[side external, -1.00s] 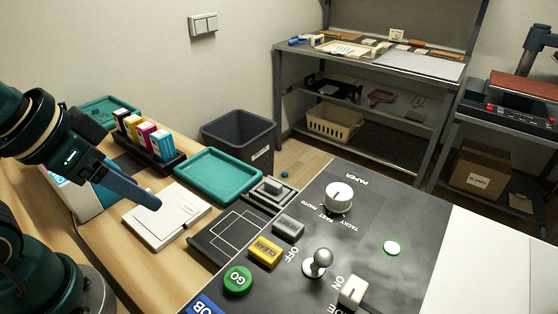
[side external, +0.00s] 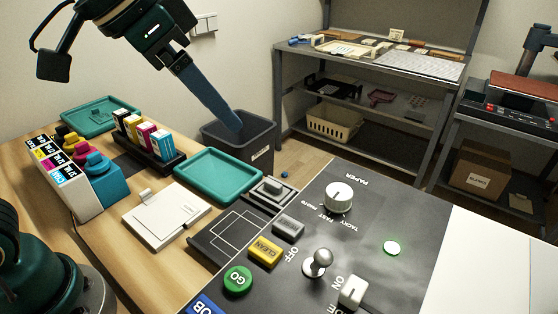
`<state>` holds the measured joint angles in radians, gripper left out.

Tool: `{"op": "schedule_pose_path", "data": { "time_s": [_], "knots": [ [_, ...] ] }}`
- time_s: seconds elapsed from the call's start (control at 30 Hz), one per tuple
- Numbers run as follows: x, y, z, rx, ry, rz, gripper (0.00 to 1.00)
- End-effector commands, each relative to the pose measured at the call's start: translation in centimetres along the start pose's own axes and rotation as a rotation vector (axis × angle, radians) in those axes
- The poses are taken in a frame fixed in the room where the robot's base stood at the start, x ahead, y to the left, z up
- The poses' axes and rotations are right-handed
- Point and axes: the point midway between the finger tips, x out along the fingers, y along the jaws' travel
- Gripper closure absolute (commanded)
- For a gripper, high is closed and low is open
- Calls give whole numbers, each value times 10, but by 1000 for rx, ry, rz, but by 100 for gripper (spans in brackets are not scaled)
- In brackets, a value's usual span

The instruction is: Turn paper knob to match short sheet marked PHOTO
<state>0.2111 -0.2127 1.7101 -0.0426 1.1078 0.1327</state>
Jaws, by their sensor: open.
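The white paper knob (side external: 338,198) stands upright on the dark control panel (side external: 375,215), with the labels PAPER, PHOTO, FAST and TACKY printed around it. The direction of its pointer is too small to tell surely. My gripper (side external: 238,128) reaches in from the upper left and hangs in the air in front of the grey bin, left of and apart from the knob. Its long blue-grey fingers are seen edge-on, and nothing shows between them. I cannot make out a sheet marked PHOTO.
A metal lever (side external: 317,262), a white ON/OFF switch (side external: 352,291), a green GO button (side external: 238,279) and a yellow CLEAN button (side external: 264,252) stand near the knob. A teal tray (side external: 218,176), white pad (side external: 166,216) and ink cartridges (side external: 150,137) are on the wooden table.

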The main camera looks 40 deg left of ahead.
Motion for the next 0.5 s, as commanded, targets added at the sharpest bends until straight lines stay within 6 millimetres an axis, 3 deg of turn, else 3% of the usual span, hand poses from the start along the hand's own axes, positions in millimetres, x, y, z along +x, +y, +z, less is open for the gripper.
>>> {"op": "schedule_pose_path", "data": {
  "time_s": [0.1, 0.23, 0.37, 0.5],
  "knots": [
    [17, 25, -32, 91, -21, 56, 26],
    [40, 56, -53, 180, -47, 109, 26],
    [63, 84, -60, 244, -79, 149, 26],
    [82, 103, -55, 284, -119, 171, 26]
  ]
}}
